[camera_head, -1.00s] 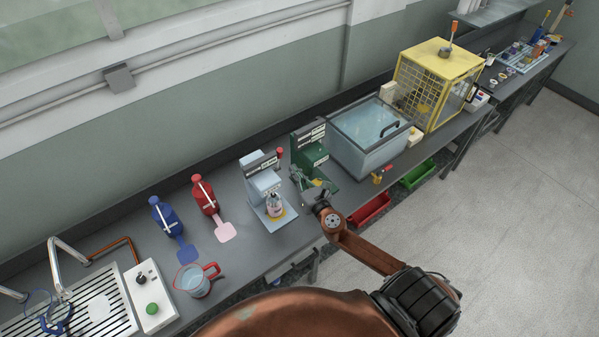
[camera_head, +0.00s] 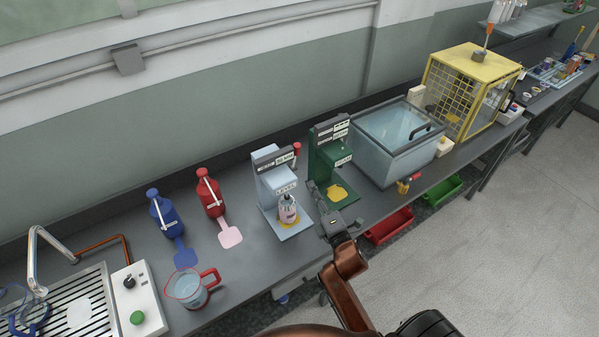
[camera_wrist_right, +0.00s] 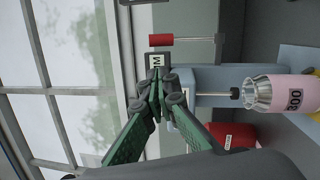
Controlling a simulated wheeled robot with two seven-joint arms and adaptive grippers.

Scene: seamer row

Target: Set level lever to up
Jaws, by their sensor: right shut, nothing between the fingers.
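The light blue-grey machine (camera_head: 268,190) stands on the bench, with a LEVEL label on its front. A red-handled lever (camera_head: 297,150) stands upright at its right side. In the right wrist view, which is turned sideways, the lever's red handle (camera_wrist_right: 162,40) points left, the room's upward direction, on a metal rod. My right gripper (camera_head: 322,194) is in front of the gap between this machine and the green machine (camera_head: 328,150). In the right wrist view its fingers (camera_wrist_right: 157,82) are shut and empty, apart from the lever. My left gripper is out of view.
A pink bottle (camera_head: 287,211) stands on the blue-grey machine's base, close to my right gripper. Blue (camera_head: 163,215) and red (camera_head: 209,195) bottles and a jug (camera_head: 187,288) stand left. A glass-walled tank (camera_head: 390,145) and yellow cage (camera_head: 450,92) stand right.

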